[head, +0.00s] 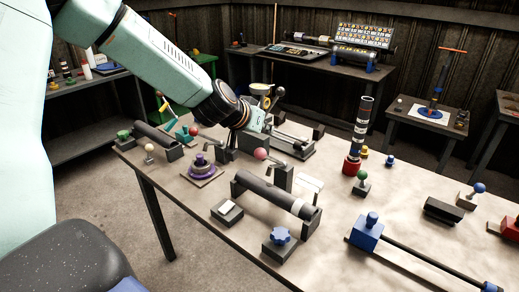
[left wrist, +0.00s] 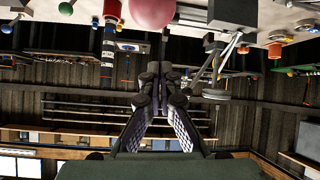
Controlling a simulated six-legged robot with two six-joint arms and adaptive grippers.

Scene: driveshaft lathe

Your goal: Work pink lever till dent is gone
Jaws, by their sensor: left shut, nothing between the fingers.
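The pink ball knob (head: 261,154) tops a lever on a grey block (head: 282,178) beside a dark shaft (head: 265,190), which lies in a cradle. No dent can be made out on the shaft. In the left wrist view the pink knob (left wrist: 152,10) shows large at the top edge. My left gripper (left wrist: 154,78) is shut and empty, its fingers apart from the knob in the picture. In the head view my left arm reaches over the table, its wrist just behind and left of the knob; its fingertips are hard to make out. My right gripper is not in view.
A purple knob (head: 201,160), a blue star knob (head: 281,237) and a white button box (head: 227,211) stand near the shaft. A banded column on a red base (head: 352,163) rises to the right. Bare tabletop lies right of the cradle.

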